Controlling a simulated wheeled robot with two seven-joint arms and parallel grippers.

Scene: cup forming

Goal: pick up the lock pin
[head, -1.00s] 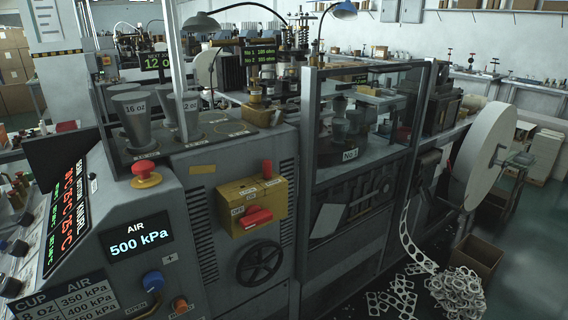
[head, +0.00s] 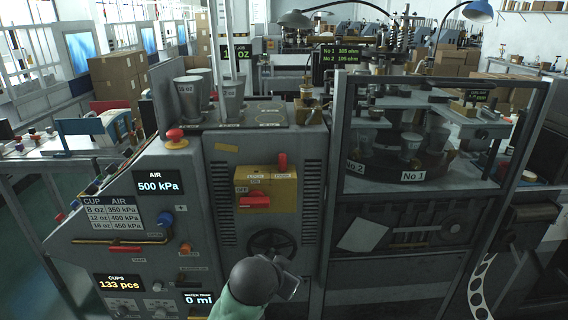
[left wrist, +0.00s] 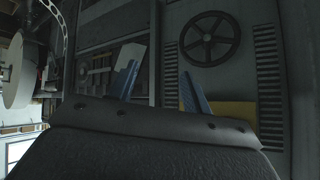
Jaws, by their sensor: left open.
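I cannot single out the lock pin with certainty. A yellow box (head: 243,178) on the machine front carries a red handle (head: 256,201) and a small upright red piece (head: 283,160). A short red bar (head: 125,248) lies at the lower left panel. My left arm rises from the bottom of the head view; its fingers are hidden there. In the left wrist view, my left gripper (left wrist: 159,72) is open with nothing between its two blue fingers. The black handwheel (left wrist: 210,40) is beyond them, and the yellow box (left wrist: 236,110) is partly hidden behind the gripper body. My right gripper is not in view.
A glass-fronted cabinet (head: 425,130) stands right of the yellow box. A red mushroom button (head: 175,134) and cups (head: 232,97) are on the machine top. A strip of punched paper (head: 480,285) hangs at the lower right. The handwheel (head: 271,245) is just above my arm.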

